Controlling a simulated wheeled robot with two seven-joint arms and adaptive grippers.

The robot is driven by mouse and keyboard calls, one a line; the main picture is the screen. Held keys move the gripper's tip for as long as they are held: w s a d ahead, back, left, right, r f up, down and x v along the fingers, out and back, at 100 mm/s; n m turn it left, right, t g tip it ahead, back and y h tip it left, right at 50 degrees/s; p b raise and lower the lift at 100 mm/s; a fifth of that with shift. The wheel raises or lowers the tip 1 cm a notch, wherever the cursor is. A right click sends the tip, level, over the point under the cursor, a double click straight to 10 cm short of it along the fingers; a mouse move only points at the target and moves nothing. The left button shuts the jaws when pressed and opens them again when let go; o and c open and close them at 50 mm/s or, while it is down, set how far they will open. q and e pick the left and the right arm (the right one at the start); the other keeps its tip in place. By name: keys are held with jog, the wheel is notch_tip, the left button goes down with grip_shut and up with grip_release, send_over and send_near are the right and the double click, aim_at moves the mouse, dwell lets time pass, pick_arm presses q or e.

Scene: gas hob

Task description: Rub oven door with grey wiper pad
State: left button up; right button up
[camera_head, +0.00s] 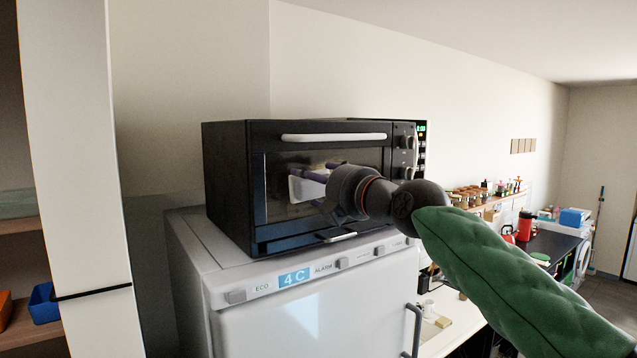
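The black oven (225,185) stands on a white fridge-like appliance. Its door (280,212) is closed, with a dark glass window and a pale horizontal handle (333,137) along the top. My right arm comes in from the right in a green sleeve, and its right gripper (312,180) is in front of the door glass. A pale grey pad (300,188) shows at the purplish fingers, which look shut on it. The pad is at or very close to the glass; I cannot tell if it touches. My wrist hides part of the fingers and door. My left gripper is out of view.
The white appliance (310,310) below has a panel marked ECO, 4 C and ALARM. Oven knobs (405,142) are right of the door. A wooden shelf (20,240) is at left. A counter (540,247) with a red jug (524,226) lies at right.

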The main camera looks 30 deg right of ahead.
jog(key=shift+w, duration=0.95)
dwell(0.4)
